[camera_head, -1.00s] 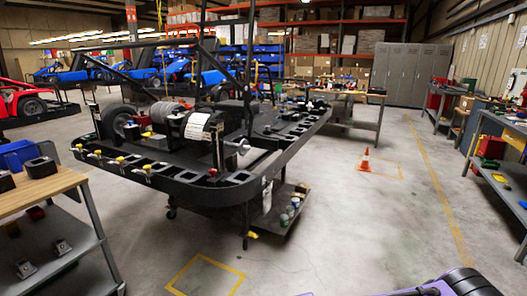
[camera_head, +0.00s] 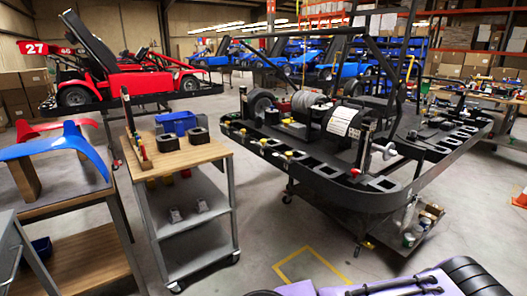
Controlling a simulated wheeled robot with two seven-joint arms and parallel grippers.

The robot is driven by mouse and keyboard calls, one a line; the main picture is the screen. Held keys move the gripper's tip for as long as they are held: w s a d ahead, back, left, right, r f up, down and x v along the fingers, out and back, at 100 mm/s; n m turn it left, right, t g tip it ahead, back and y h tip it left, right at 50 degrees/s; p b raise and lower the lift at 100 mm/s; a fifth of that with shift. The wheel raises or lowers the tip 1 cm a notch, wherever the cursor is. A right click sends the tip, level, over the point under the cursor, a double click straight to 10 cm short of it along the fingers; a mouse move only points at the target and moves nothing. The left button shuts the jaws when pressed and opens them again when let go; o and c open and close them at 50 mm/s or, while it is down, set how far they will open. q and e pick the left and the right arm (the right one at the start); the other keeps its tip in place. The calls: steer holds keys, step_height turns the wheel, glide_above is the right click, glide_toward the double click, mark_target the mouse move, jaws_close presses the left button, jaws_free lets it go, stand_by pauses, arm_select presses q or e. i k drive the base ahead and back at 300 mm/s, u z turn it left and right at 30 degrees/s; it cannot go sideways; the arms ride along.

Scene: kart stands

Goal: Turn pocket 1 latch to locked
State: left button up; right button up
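A black kart frame on a wheeled stand (camera_head: 335,192) fills the centre right of the head view. Rectangular pockets run along its rim. Small latches with yellow, red and white parts sit along its left front edge, such as one yellow latch (camera_head: 263,142) and another nearer the front (camera_head: 288,154). I cannot tell which is the pocket 1 latch or how any latch is turned; they are too small. A purple and black part of mine lies along the bottom right edge. Neither gripper's fingertips show.
A wood-topped cart (camera_head: 190,158) with a blue bin (camera_head: 176,122) stands left of the stand. A bench (camera_head: 75,200) with red and blue curved panels is at the far left. A red kart (camera_head: 130,80) is behind. Clear floor lies between cart and stand.

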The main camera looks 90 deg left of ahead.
mark_target(288, 154)
steer(key=u, duration=1.8)
steer(key=i, duration=1)
